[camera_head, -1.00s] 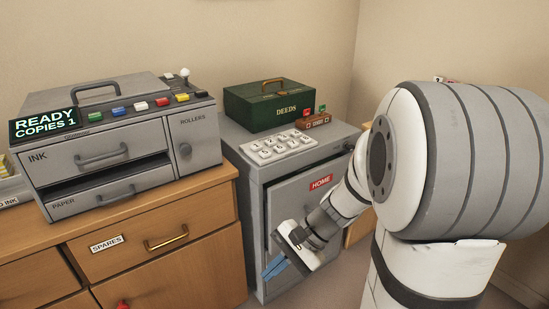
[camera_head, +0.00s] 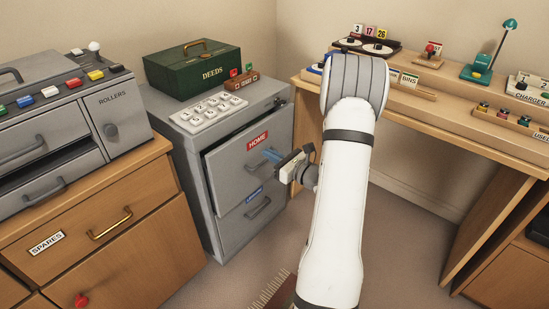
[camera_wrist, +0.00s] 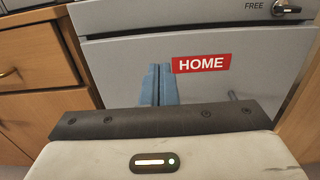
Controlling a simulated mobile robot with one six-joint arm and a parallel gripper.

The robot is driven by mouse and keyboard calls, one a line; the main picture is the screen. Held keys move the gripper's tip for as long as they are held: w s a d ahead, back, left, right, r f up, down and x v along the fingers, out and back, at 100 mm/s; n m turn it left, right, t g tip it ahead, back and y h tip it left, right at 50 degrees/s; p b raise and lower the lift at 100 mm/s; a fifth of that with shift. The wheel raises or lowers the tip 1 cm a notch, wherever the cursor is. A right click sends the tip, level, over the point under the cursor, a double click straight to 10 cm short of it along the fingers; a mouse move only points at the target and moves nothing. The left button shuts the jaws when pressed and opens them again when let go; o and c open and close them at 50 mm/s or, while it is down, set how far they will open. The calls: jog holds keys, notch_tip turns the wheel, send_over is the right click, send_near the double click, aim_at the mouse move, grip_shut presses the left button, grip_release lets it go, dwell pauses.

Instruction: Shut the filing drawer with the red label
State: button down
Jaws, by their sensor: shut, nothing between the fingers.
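The filing drawer with the red HOME label (camera_head: 228,170) is the upper drawer of the grey cabinet (camera_head: 196,200). Its front stands a little out from the cabinet, with a dark gap along its top and left edges. The red label (camera_head: 257,139) also shows in the wrist view (camera_wrist: 201,63). My gripper (camera_head: 271,155) is shut and empty, its blue fingers pointing at the drawer front, just below the label in the head view. In the wrist view the fingertips (camera_wrist: 157,72) are just left of the label. I cannot tell whether they touch the front.
A lower drawer with a blue label (camera_head: 254,194) and a handle (camera_head: 258,209) is below. A keypad (camera_head: 208,110) and green deeds box (camera_head: 199,66) stand on the cabinet. A wooden sideboard (camera_head: 150,225) is left, a desk (camera_head: 450,118) right.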

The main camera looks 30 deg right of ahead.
aim_at(242, 139)
jog(key=b+x, duration=0.2)
jog(key=x, duration=0.7)
jog(key=shift+w+a, duration=0.15)
jog(key=shift+w, duration=0.15)
jog(key=x, duration=0.3)
jog(key=shift+w+a, duration=0.15)
jog(key=shift+w, duration=0.15)
jog(key=shift+w+a+r, duration=0.1)
jog(key=shift+w+r, duration=0.1)
jog(key=shift+w, duration=0.05)
